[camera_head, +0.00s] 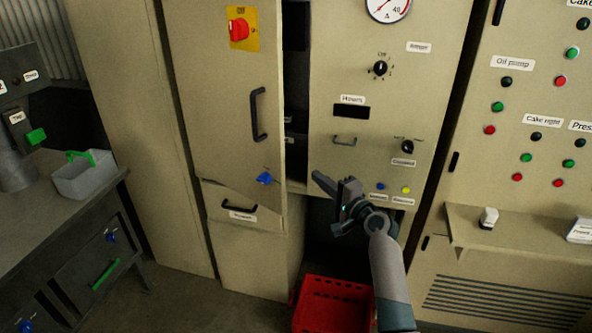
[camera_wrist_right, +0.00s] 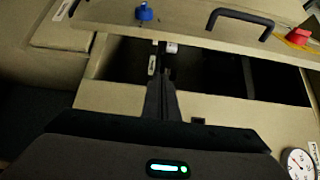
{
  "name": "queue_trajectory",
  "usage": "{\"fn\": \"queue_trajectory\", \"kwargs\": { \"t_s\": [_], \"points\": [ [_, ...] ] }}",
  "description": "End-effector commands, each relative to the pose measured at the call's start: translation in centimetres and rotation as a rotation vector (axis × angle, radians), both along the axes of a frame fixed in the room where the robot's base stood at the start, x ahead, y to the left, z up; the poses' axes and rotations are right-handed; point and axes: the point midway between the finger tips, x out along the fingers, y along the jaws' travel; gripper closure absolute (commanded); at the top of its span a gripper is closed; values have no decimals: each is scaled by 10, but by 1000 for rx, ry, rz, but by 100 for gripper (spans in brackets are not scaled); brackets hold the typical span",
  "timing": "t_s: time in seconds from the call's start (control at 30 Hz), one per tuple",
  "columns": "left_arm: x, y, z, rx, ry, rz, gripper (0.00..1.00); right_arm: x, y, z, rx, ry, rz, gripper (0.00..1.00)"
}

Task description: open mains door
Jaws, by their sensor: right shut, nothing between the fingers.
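The mains door (camera_head: 215,100) is a beige cabinet door with a red rotary switch (camera_head: 238,30) on a yellow plate, a black handle (camera_head: 258,114) and a blue knob (camera_head: 264,178). It stands partly open, with a dark gap (camera_head: 296,120) along its right edge. My right gripper (camera_head: 324,183) is shut and empty, just right of the door's lower right edge. In the right wrist view, the shut fingers (camera_wrist_right: 161,55) point into the gap near the door's edge (camera_wrist_right: 200,38); whether they touch it I cannot tell. My left gripper is out of view.
The fixed panel (camera_head: 380,110) with gauge, knobs and labels stands right of the gap. A red crate (camera_head: 333,288) sits on the floor below. A dark workbench (camera_head: 80,240) with a grey bin (camera_head: 84,178) is at the left. A button cabinet (camera_head: 540,80) is at the right.

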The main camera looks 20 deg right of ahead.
Motion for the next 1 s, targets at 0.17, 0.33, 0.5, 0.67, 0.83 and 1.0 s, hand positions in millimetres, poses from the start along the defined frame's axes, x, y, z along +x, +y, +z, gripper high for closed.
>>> {"fn": "queue_trajectory", "kwargs": {
  "t_s": [0.17,0.33,0.5,0.67,0.83,1.0],
  "points": [
    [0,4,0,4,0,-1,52,0,0,0,-2,0,0,100],
    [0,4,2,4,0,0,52,6,2,1,-2,0,0,100],
    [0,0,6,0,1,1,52,20,6,2,-2,0,1,100],
    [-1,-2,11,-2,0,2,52,41,11,2,1,0,1,100],
    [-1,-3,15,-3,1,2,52,65,17,2,0,1,0,100],
    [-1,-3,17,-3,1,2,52,86,22,1,-1,0,0,100]
  ]
}}
